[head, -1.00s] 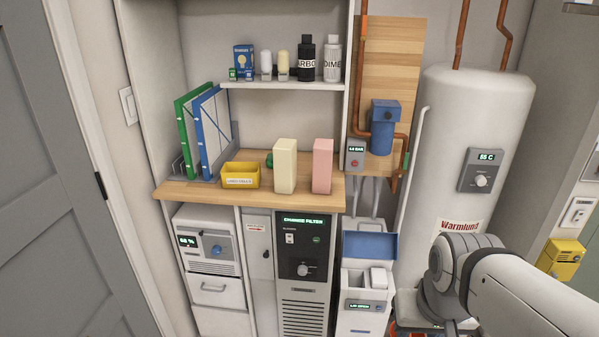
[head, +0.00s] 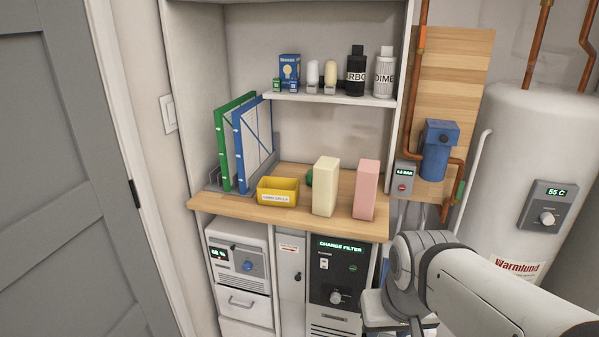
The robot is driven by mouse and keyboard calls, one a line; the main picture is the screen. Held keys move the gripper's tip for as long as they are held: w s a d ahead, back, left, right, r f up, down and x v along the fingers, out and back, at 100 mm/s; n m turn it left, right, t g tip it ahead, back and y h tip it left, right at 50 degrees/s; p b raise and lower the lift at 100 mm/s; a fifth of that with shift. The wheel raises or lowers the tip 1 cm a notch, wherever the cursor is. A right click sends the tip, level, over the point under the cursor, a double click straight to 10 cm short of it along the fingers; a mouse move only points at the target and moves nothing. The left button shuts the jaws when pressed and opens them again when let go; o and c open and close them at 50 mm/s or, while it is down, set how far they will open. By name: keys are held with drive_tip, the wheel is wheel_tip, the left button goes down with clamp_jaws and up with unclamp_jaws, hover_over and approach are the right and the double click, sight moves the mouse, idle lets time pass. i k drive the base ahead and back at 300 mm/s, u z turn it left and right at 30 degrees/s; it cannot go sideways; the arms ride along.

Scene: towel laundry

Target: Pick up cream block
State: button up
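The cream block (head: 325,186) stands upright on the wooden counter (head: 237,208), near its front edge and right of the middle. A pink block (head: 365,190) stands upright just to its right, with a small gap between them. My arm comes in from the lower right in the head view, below and to the right of the blocks. My gripper is not in view. Both blocks stand free of my arm.
A yellow bin (head: 277,191) sits left of the cream block, with a small green object (head: 309,177) behind. Green and blue binders (head: 253,145) stand further left. A shelf (head: 330,97) with bottles hangs above. Pipes and a blue filter housing (head: 437,150) are at right.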

sight(326, 171)
drive_tip(key=u, duration=0.3)
drive_tip(key=i, duration=1)
drive_tip(key=z, duration=0.25)
